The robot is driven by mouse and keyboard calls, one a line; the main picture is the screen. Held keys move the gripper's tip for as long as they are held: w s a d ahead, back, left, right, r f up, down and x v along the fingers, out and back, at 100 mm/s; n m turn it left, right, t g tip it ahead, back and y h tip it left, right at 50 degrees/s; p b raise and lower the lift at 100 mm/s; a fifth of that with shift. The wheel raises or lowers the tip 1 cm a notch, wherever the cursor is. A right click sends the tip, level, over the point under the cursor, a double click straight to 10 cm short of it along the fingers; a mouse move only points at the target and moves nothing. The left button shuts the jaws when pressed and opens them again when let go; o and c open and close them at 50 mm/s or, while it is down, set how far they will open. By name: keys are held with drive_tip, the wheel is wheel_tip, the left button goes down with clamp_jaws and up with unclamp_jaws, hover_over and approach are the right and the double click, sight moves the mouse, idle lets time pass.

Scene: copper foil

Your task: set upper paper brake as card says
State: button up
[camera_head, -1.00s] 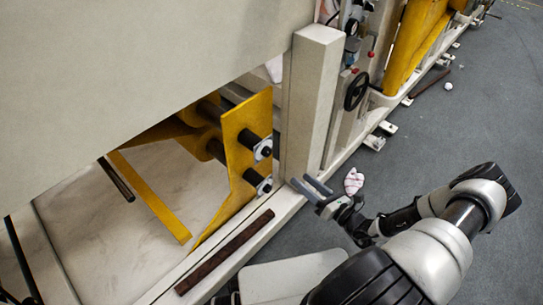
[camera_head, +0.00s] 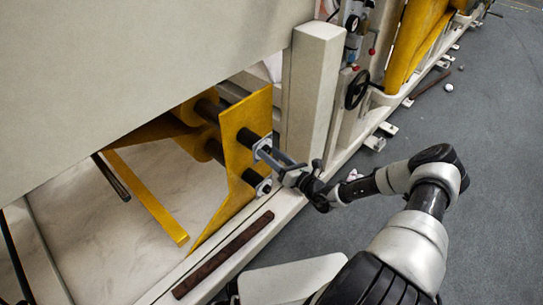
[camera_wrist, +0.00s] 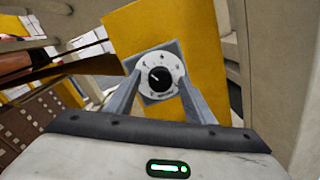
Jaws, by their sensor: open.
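The upper paper brake dial (camera_head: 262,147) sits on the yellow bracket (camera_head: 237,165), with a second, similar dial (camera_head: 264,187) below it. My gripper (camera_head: 268,152) is open, its fingertips at the upper dial. In the wrist view a black knob (camera_wrist: 160,79) sits on a round white scale over a square grey plate (camera_wrist: 148,98). My open fingers (camera_wrist: 160,84) stand to its left and right, with a gap on both sides. A pale mark on the knob seems to point up and left; the scale figures are too small to read. I see no readable card.
A cream post (camera_head: 312,95) stands just right of the bracket, with a black handwheel (camera_head: 357,90) beyond it. A dark brown bar (camera_head: 222,254) lies along the machine's lower rail. A large pale panel (camera_head: 130,60) overhangs at left. The grey floor at right is mostly clear.

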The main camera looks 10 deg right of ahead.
drive_tip(key=c, duration=1.1)
drive_tip(key=shift+o, duration=0.2)
drive_tip(key=shift+n+p, duration=0.3)
drive_tip(key=shift+n, duration=0.1)
drive_tip(key=n+p, duration=0.2)
drive_tip(key=n, duration=0.2)
drive_tip(key=shift+n+y, duration=0.3)
drive_tip(key=n+p, duration=0.1)
drive_tip(key=n, duration=0.4)
drive_tip(key=shift+f, duration=0.1)
drive_tip(key=shift+n, duration=0.4)
drive_tip(key=o, duration=1.1)
drive_tip(key=shift+c, duration=0.2)
